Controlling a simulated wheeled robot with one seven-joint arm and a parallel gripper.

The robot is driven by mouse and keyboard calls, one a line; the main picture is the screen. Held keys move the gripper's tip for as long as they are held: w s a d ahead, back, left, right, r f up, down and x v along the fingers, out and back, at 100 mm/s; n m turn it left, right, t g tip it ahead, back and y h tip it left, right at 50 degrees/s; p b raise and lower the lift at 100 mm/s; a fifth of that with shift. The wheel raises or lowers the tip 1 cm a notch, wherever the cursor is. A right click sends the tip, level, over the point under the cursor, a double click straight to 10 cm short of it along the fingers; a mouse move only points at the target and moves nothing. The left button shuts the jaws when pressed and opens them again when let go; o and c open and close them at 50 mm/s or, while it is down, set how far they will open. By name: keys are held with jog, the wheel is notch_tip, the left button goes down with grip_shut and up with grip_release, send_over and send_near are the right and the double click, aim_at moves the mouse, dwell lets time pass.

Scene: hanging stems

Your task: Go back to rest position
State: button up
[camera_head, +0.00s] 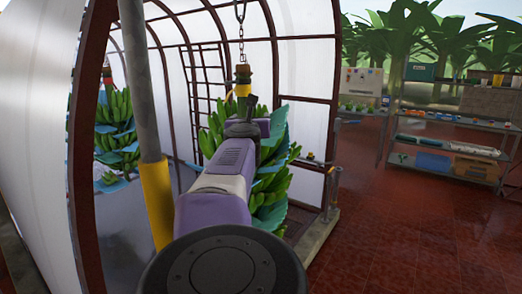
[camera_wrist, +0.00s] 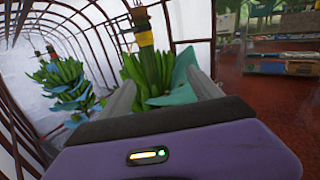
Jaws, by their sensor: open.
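A green banana bunch (camera_head: 270,188) with blue-green sheets hangs from a chain, straight beyond my arm in the head view. Its stem (camera_head: 242,88) has a yellow band below a dark red top. My arm hides the bunch's middle. In the wrist view the same bunch (camera_wrist: 148,72) hangs ahead, seen between and beyond the fingers. My gripper (camera_wrist: 162,88) has its two grey fingers spread wide, with nothing held between them. The fingertips appear short of the bunch, though exact distance is hard to tell. In the head view the fingers are hidden behind my arm.
More bunches (camera_head: 116,118) hang at the left, also in the wrist view (camera_wrist: 66,82). A grey post with a yellow sleeve (camera_head: 157,200) stands close to my arm's left. Dark red arches (camera_head: 305,97) frame a white tunnel. Shelves (camera_head: 450,150) stand at right; the red tiled floor there is clear.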

jog(key=s+d+f+n+h, duration=0.2)
jog(key=d+f+h, duration=0.1)
jog(key=d, duration=0.6)
jog(key=s+d+f+n+h, duration=0.1)
jog(key=d+f+n+h, duration=0.15)
jog(key=d, duration=0.55)
jog(key=s+d+f+n+h, duration=0.2)
jog(key=d+f+h, duration=0.1)
jog(key=d, duration=0.6)
jog(key=s+d+f+n+t+h+b, duration=0.1)
jog(key=s+d+f+n+h, duration=0.1)
jog(key=s+d+n, duration=0.4)
jog(key=s+d+f+n+h+b, duration=0.15)
jog(key=s+d+n, duration=0.25)
jog(key=s+d, duration=0.4)
jog(key=s+a+f+n+g+y+b, duration=0.1)
jog(key=s+a+f+n+y, duration=0.3)
jog(key=s+f, duration=0.6)
jog(key=s+a+f+n+g+y+b, duration=0.1)
jog(key=s+a+f+n+y, duration=0.3)
jog(key=s, duration=2.2)
jog(key=s+a+f+n+g+y+b, duration=0.2)
jog(key=s+a+f+n, duration=0.7)
jog(key=s+f, duration=0.6)
jog(key=s+n+y+b, duration=0.1)
jog(key=s+n+y, duration=0.1)
jog(key=s, duration=0.1)
jog(key=shift+s+f, duration=0.35)
